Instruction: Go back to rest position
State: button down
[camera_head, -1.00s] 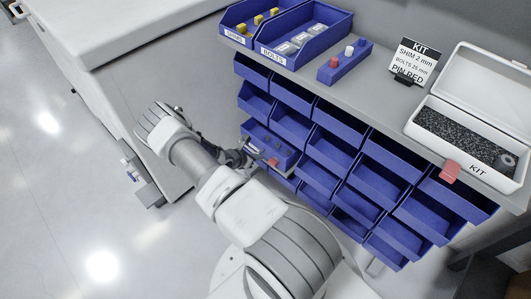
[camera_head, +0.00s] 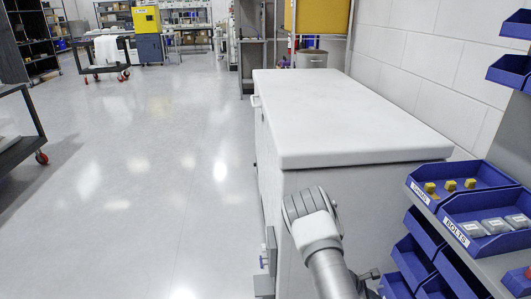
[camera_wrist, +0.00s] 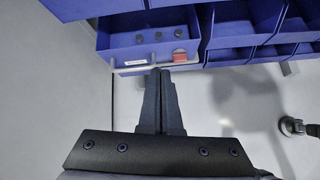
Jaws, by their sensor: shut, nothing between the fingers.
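In the wrist view my gripper (camera_wrist: 160,72) points up the picture with its two dark fingers pressed together and nothing between them. Its tips are close to the pale handle bar (camera_wrist: 150,67) along the front of a blue drawer (camera_wrist: 215,57); I cannot tell whether they touch it. In the head view my arm reaches up from the bottom beside the white-topped bench, and my fingers are not clearly visible there.
A white-topped bench (camera_head: 340,115) stands ahead. Blue shim (camera_head: 452,184) and bolt (camera_head: 487,228) bins sit on the shelf at right, above more blue bins (camera_head: 412,262). Open floor (camera_head: 150,180) lies left. A dark cart (camera_head: 22,130) stands at the far left.

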jog(key=a+r+m+y, duration=0.1)
jog(key=a+r+m, duration=0.25)
jog(key=r, duration=0.65)
jog(key=s+a+r+m+y, duration=0.15)
jog(key=r+m, duration=0.25)
jog(key=r, duration=0.6)
jog(key=a+r+m+y, duration=0.1)
jog(key=a+r+m, duration=0.25)
jog(key=r, duration=0.65)
jog(key=s+a+r+m+t+y, duration=0.3)
jog(key=s+a+r, duration=0.4)
jog(key=s+r, duration=0.25)
jog(key=s+a+r+m+t+y, duration=0.2)
jog(key=s+a+r+y, duration=0.1)
jog(key=s+a+r, duration=0.6)
notch_tip(320, 180, up, 19)
jog(key=s+d+p, duration=0.1)
jog(key=s+p, duration=0.1)
jog(key=p, duration=1.7)
jog(key=shift+f+p, duration=0.15)
jog(key=shift+p, duration=0.2)
jog(key=shift+m, duration=0.3)
